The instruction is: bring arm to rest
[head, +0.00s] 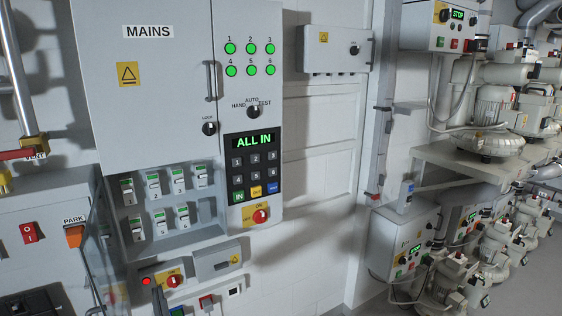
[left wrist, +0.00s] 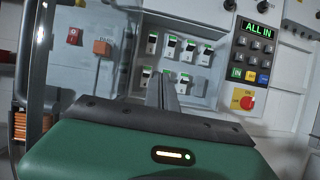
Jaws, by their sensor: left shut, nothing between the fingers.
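In the left wrist view the two fingers (left wrist: 162,90) are together and empty, pointing toward the row of breakers (left wrist: 182,50). The green gripper body fills the bottom of that view. The fingers look apart from the cabinet, but the gap is hard to judge. My right gripper is not in view.
The keypad (head: 253,168) reads ALL IN, with a red-yellow switch (head: 260,216) below it. An orange PARK handle (head: 74,236) is at left. Blowers (head: 495,120) stand on shelving at right.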

